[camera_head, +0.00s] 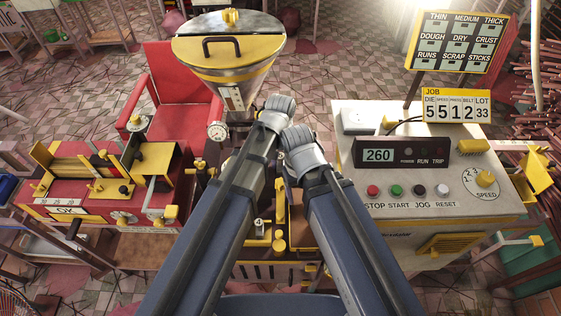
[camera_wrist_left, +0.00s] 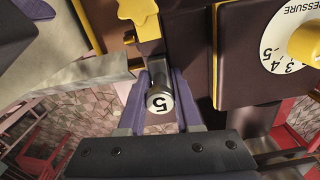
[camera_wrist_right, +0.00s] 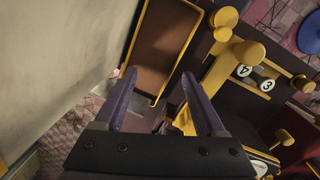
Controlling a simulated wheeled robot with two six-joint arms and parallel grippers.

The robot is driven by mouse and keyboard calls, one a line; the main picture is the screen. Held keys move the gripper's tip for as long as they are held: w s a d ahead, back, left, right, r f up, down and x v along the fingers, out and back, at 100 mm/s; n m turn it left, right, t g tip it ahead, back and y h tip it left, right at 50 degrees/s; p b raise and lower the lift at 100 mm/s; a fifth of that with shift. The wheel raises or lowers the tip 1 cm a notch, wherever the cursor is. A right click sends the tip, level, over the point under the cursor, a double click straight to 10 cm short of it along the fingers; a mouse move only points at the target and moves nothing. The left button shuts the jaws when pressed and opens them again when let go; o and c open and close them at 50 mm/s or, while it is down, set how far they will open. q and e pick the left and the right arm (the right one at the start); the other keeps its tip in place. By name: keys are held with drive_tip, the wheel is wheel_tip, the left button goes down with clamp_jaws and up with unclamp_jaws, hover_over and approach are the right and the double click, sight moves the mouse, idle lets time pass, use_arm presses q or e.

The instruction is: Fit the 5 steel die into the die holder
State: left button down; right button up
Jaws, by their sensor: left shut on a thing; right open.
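The 5 steel die (camera_wrist_left: 160,98) is a small steel cylinder with a 5 on its white end face. My left gripper (camera_wrist_left: 160,82) is shut on it, with one purple finger on each side. Just beyond the die is a steel fitting under a yellow star knob (camera_wrist_left: 140,18), beside a dark block; it may be the die holder. I cannot tell whether the die touches it. My right gripper (camera_wrist_right: 158,74) is open and empty, near a yellow-rimmed brown tray (camera_wrist_right: 193,37). In the head view, my arms hide both pairs of fingertips.
A die rack with a 4 die (camera_wrist_right: 244,70) and a 3 die (camera_wrist_right: 267,85) is right of my right gripper. A pressure dial (camera_wrist_left: 285,45) is right of the left gripper. The job board (camera_head: 457,107) reads die 5.

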use_arm(q)
drive_tip(key=shift+f, duration=0.1)
drive_tip(key=c, duration=0.5)
unclamp_jaws()
wheel_tip(320, 180, up, 8)
drive_tip(key=p, duration=0.7)
drive_tip(key=shift+p, duration=0.35)
drive_tip(key=shift+f, duration=0.1)
